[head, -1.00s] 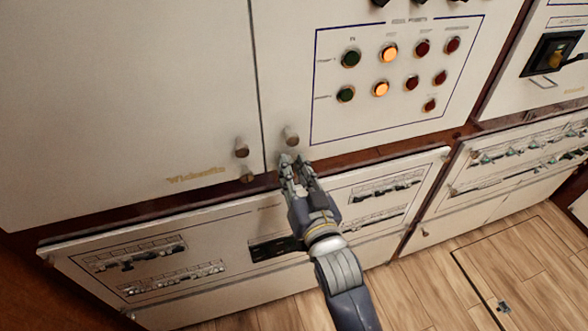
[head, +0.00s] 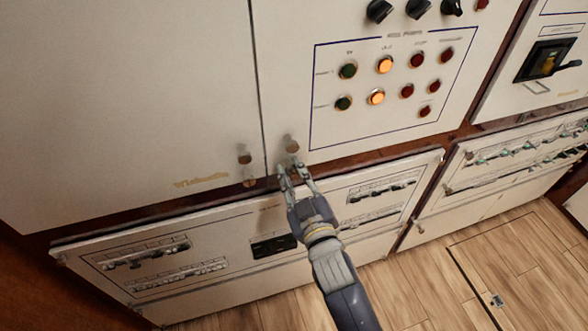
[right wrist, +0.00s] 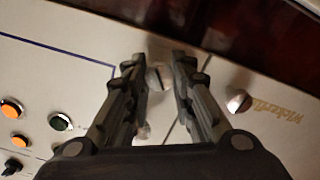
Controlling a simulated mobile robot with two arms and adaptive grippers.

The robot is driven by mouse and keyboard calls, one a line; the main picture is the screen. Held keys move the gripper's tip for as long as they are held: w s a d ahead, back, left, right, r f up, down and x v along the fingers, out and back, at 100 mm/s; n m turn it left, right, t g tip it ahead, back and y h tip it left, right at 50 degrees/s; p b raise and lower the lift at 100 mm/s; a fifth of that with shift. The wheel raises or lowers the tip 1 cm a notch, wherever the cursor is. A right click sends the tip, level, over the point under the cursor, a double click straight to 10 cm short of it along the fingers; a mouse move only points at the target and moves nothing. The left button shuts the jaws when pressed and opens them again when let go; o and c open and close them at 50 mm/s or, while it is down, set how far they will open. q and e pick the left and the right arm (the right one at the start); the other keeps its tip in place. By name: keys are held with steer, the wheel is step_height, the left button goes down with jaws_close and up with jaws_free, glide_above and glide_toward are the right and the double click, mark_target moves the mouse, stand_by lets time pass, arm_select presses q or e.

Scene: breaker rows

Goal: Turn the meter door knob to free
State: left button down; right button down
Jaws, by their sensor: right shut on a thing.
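The meter door knob, a small metal knob (right wrist: 158,77), stands near the lower corner of a pale door. My right gripper (head: 290,166) reaches up to it from below. In the right wrist view its two dark fingers (right wrist: 157,70) lie on either side of the knob, shut on it. In the head view the fingers largely hide the gripped knob, and another knob (head: 291,145) shows just above them. I cannot read the knob's turned position. My left gripper is not in view.
The neighbouring door carries similar knobs (head: 244,157) close by on the left. Lit buttons (head: 384,65) and black rotary switches (head: 418,9) are above right. Wooden floor (head: 425,285) is clear at lower right.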

steer(key=n+p, duration=0.1)
steer(key=n, duration=0.4)
steer(key=shift+r+n, duration=0.1)
steer(key=shift+n, duration=0.2)
steer(key=n, duration=0.5)
steer(key=shift+p, duration=0.35)
steer(key=c, duration=1.3)
jaws_free()
steer(key=shift+a, duration=0.1)
steer(key=shift+c, duration=0.2)
steer(key=shift+s, duration=0.3)
steer(key=v, duration=1.1)
steer(key=shift+s, duration=0.15)
